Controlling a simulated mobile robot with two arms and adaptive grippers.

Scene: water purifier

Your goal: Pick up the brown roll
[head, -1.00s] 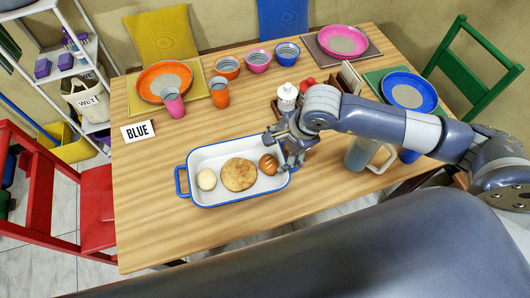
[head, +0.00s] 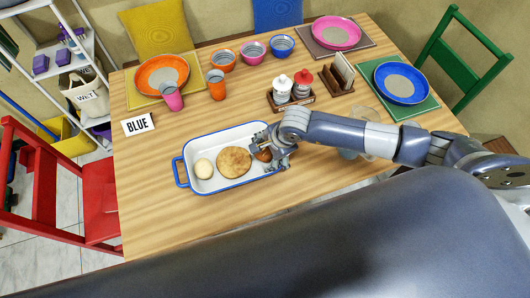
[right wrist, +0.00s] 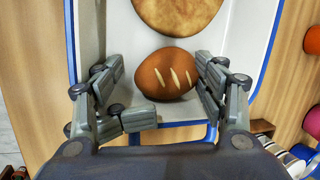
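The brown roll (head: 264,155), with pale slashes on top, lies at the right end of a white tray with a blue rim (head: 229,185). In the head view my right gripper (head: 273,151) is over that end of the tray and partly hides the roll. In the right wrist view the roll (right wrist: 167,74) sits between the two spread fingers of the right gripper (right wrist: 163,82), one on each side. The fingertips are very close to its sides; I cannot tell whether they touch it. My left gripper is not in view.
A round flat bread (head: 234,161) and a small pale roll (head: 204,169) share the tray. A clear pitcher (head: 366,118) stands partly behind my right arm. A condiment caddy (head: 290,101) is behind the gripper. The table's front left is clear.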

